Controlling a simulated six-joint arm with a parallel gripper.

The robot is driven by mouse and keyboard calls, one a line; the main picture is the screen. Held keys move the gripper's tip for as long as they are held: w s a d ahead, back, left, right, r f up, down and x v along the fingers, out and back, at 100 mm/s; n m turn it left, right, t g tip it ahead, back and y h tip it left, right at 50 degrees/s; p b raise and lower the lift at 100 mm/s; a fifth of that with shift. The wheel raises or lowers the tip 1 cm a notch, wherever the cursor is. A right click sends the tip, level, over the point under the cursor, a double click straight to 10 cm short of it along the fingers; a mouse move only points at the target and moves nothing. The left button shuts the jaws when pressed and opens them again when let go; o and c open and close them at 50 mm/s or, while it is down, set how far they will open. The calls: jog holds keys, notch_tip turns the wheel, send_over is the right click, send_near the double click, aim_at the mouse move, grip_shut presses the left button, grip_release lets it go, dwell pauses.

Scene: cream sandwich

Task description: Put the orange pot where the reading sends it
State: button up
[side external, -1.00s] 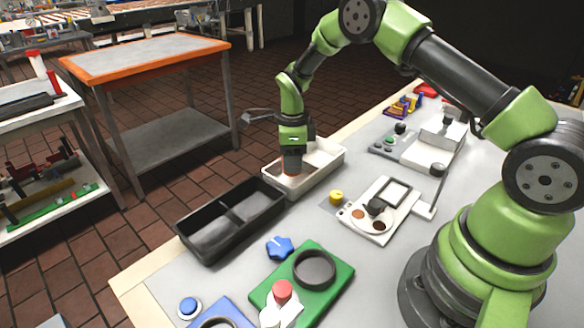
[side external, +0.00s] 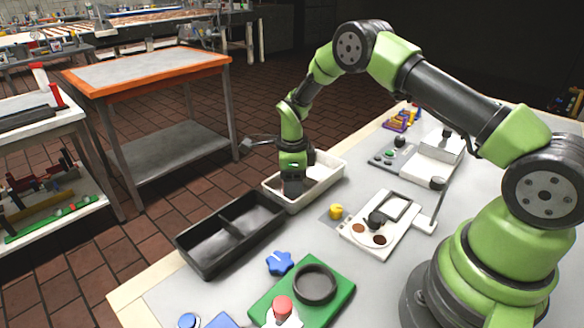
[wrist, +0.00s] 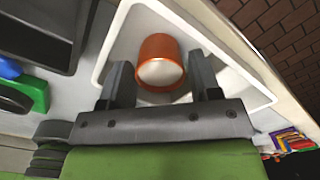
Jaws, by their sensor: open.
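The orange pot (wrist: 160,62) has a pale, rounded top and sits in the white tray (wrist: 118,50). In the side view, the tray (side external: 333,180) stands at the table's far edge and my gripper hides the pot. My gripper (side external: 293,190) is low over the tray's left end. In the wrist view, the fingers of my gripper (wrist: 162,80) are apart, one on each side of the pot's near part. I cannot tell whether they touch it. A white panel (side external: 356,237) with brown discs, a black knob and a framed window lies right of centre; no reading is legible.
A black two-compartment tray (side external: 188,243) stands left of the white tray. A yellow knob (side external: 336,211), a blue star knob (side external: 280,262) and a green block with a black ring (side external: 338,298) are in front. A grey device (side external: 384,149) stands behind the panel.

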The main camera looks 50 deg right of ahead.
notch_tip(320, 180, up, 19)
jog(key=s+a+n+t, duration=0.1)
jog(key=s+a+n, duration=0.1)
jog(key=s+n, duration=0.15)
jog(key=s+a+r+n+t, duration=0.3)
jog(key=s+r+n, duration=0.3)
jog(key=r+n, duration=0.15)
jog(key=s+a+r+n+t+y, duration=0.1)
jog(key=s+n, duration=0.5)
jog(key=s, duration=0.1)
jog(key=s+a+r+n+t+y, duration=0.1)
jog(key=s+a+n+t, duration=0.1)
jog(key=s+n, duration=0.4)
jog(key=shift+s+r, duration=0.25)
jog(key=shift+s, duration=0.85)
jog(key=shift+a, duration=0.1)
